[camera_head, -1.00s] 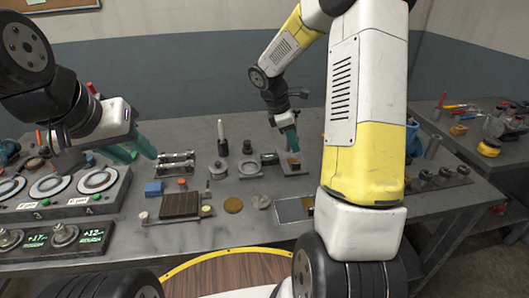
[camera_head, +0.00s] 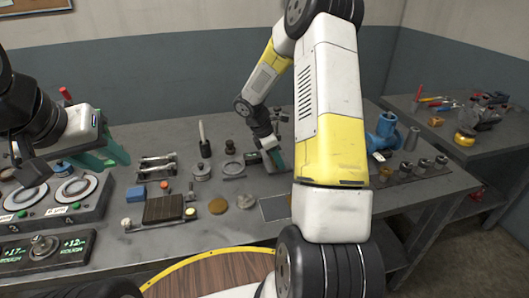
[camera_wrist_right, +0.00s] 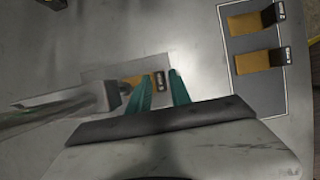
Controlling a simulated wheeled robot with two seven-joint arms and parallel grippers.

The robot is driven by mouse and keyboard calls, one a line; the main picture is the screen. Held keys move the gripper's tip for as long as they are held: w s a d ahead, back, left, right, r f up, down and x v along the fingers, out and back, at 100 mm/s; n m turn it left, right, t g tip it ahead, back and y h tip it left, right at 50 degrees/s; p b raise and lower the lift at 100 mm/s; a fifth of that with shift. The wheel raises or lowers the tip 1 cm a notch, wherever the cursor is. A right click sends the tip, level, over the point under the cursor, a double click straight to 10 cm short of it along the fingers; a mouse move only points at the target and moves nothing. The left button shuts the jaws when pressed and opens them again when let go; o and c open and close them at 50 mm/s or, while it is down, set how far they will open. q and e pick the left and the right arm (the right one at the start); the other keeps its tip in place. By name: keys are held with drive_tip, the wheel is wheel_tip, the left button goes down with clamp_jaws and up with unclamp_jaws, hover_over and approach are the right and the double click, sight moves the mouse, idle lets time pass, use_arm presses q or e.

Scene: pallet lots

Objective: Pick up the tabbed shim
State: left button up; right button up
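In the right wrist view, a tabbed shim (camera_wrist_right: 133,80), brass with a dark labelled tab, lies on a lighter grey plate (camera_wrist_right: 100,72). My right gripper (camera_wrist_right: 163,78) is open, its green fingers apart on either side of the tab. The near part of the left finger overlaps the view of the shim; contact cannot be told. In the head view, my right gripper (camera_head: 275,156) is low at the bench's back, and the shim is hidden there. My left gripper (camera_head: 100,157) is raised above the dial unit at left, its green fingers apart and empty.
Two similar brass pieces with dark tabs (camera_wrist_right: 250,24) (camera_wrist_right: 258,62) lie in an outlined area at right in the wrist view. A grey metal fixture (camera_wrist_right: 60,103) stands left of my fingers. A blue block (camera_head: 136,193), a ribbed dark tray (camera_head: 163,209) and a brass disc (camera_head: 217,206) occupy the bench.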

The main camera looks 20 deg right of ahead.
clamp_jaws()
drive_tip(key=shift+r, duration=0.15)
